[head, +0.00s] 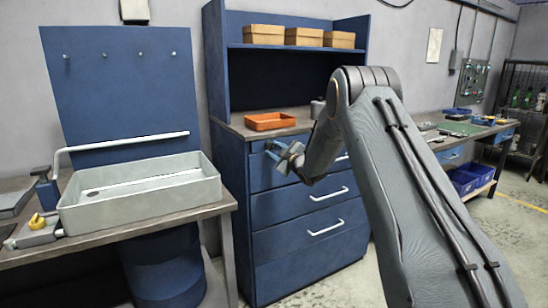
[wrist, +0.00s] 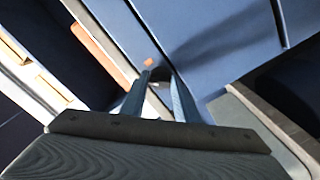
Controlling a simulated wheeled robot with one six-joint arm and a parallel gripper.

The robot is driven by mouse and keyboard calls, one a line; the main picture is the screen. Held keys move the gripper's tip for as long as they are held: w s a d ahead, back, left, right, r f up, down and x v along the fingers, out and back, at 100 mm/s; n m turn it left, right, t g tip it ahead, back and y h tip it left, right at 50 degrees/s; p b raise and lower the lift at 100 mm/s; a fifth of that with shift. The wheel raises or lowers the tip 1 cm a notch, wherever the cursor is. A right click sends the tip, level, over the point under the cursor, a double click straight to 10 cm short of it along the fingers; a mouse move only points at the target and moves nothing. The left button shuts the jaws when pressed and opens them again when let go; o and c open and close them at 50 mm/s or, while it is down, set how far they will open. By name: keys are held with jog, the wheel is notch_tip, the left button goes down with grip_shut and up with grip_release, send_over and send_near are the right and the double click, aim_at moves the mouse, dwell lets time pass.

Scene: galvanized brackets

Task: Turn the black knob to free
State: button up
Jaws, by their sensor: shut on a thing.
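The black knob (wrist: 161,74) shows in the wrist view on the blue front of the drawer cabinet (head: 310,210). My gripper (wrist: 158,82) has its two blue fingers on either side of the knob and is shut on it. A small orange mark (wrist: 148,62) shows on the blue front just beyond the fingertips. In the head view my gripper (head: 275,157) is at the upper left of the cabinet, at top-drawer height. There the gripper hides the knob, and I cannot read its setting.
An orange tray (head: 270,122) sits on the cabinet top, with several cardboard boxes (head: 304,37) on the shelf above. A drawer handle (head: 328,194) juts out below my gripper. A grey basin (head: 140,208) stands on the bench at left.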

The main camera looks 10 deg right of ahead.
jog(key=n+b, duration=0.8)
jog(key=shift+r+n, duration=0.1)
jog(key=shift+n, duration=0.3)
dwell(0.4)
jog(key=o, duration=1)
jog(key=shift+o, duration=0.2)
jog(key=b+v, duration=0.1)
jog(key=v, duration=0.6)
jog(key=shift+s, duration=0.35)
jog(key=shift+d, duration=0.1)
